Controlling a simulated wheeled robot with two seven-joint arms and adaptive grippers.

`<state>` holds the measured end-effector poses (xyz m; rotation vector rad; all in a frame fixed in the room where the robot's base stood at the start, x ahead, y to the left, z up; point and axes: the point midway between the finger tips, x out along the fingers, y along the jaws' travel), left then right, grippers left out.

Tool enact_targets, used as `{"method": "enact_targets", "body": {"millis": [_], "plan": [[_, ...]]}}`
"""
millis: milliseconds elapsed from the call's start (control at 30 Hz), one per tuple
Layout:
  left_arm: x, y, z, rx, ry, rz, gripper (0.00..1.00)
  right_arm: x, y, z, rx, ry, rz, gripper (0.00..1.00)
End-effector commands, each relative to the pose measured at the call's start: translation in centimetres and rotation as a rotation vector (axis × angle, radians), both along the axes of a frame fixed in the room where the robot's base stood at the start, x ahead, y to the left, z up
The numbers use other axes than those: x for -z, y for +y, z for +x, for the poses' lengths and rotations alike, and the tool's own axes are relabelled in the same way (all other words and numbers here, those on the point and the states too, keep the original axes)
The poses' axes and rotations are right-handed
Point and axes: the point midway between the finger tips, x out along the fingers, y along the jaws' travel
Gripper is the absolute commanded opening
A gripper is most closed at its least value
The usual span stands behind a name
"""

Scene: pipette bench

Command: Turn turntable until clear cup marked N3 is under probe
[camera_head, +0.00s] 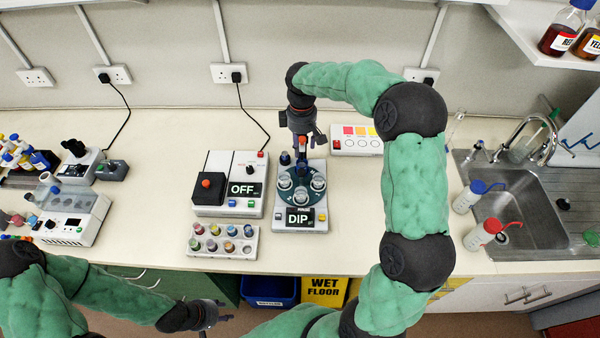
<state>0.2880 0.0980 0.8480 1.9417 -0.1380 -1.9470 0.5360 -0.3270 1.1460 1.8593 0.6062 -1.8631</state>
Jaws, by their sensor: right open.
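The turntable (301,202) is a dark teal disc on a grey-white device with a sign reading DIP, at the middle of the bench. Several clear cups (285,183) stand in it; their markings are too small to read, so I cannot tell which is N3. My left gripper (222,311) hangs low in front of the bench, away from the turntable.
A box with a red button and an OFF sign (245,188) stands just left of the turntable. A rack of coloured caps (222,252) is in front of it. A panel with coloured squares (350,147) lies behind right. A sink (535,200) is further right.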

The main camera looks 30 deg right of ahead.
Motion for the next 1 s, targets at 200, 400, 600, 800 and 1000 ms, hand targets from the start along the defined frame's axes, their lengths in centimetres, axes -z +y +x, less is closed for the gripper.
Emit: {"method": "enact_targets", "body": {"millis": [200, 400, 600, 800, 1000], "plan": [[2.5, 0.0, 0.0, 0.0, 0.0, 0.0, 0.4, 2.5, 0.0, 0.0, 0.0, 0.0, 0.0, 0.52], [2.5, 0.0, 0.0, 0.0, 0.0, 0.0, 0.4, 3.6, 0.0, 0.0, 0.0, 0.001, 0.0, 0.52], [2.8, 0.0, 0.0, 0.0, 0.0, 0.0, 0.4, 6.9, 0.0, -0.1, 0.0, 0.004, 0.001, 0.52], [3.1, 0.0, 0.0, 0.0, 0.0, 0.0, 0.4, 10.4, 0.0, -0.1, 0.0, 0.003, 0.0, 0.52], [3.3, 0.0, 0.0, 0.0, 0.0, 0.0, 0.4, 12.5, 0.0, 0.0, 0.0, 0.001, -0.001, 0.52]]}}
